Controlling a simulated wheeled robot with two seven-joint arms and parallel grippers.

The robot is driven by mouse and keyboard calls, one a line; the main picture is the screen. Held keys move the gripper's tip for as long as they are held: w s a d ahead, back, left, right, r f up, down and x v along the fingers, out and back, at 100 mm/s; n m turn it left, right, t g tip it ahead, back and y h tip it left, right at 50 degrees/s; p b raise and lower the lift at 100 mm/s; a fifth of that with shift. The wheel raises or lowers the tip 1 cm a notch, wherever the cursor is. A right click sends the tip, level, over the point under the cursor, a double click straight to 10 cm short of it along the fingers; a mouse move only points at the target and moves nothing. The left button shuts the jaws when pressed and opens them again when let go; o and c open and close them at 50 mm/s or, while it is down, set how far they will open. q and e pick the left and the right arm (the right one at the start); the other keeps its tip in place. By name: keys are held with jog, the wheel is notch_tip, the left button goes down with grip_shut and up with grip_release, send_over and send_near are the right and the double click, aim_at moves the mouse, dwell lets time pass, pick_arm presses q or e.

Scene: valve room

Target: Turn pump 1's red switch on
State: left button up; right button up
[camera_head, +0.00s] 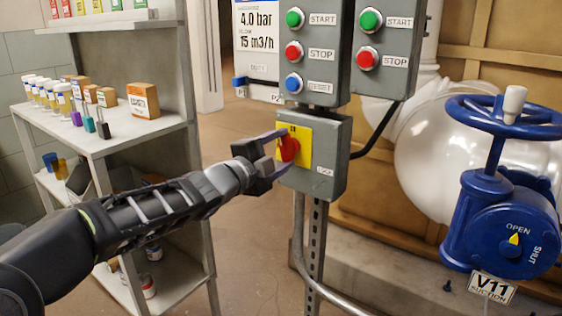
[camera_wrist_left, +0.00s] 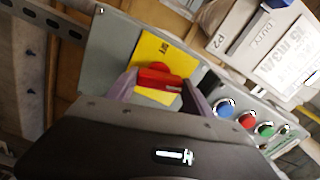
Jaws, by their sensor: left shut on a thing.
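The red switch (camera_head: 289,148) is a rotary handle on a yellow plate (camera_head: 304,152). The plate is on the front of a grey box (camera_head: 332,160) below the button panels. My left gripper (camera_head: 277,156) reaches it from the left and is shut on the red handle. In the left wrist view the handle (camera_wrist_left: 158,80) lies between the two purple-grey fingers, in front of the yellow plate (camera_wrist_left: 164,58). The box's small label is too blurred to read surely. A tag by the display (camera_head: 262,45) above reads P2. My right gripper is not in view.
Two grey panels with START and STOP buttons (camera_head: 293,50) (camera_head: 368,58) are right above the box. A blue valve wheel (camera_head: 510,125) tagged V11 is at the right. A shelf (camera_head: 130,135) with bottles and boxes stands at the left. A pipe and post run below the box.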

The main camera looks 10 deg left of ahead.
pick_arm(q)
jog(key=shift+f+m+b, duration=0.1)
jog(key=shift+m+b, duration=0.65)
jog(key=shift+m, duration=0.65)
jog(key=o, duration=1.4)
jog(key=shift+c, duration=0.2)
jog(key=p+v, duration=0.1)
jog(key=v, duration=0.6)
jog(key=shift+s, duration=0.4)
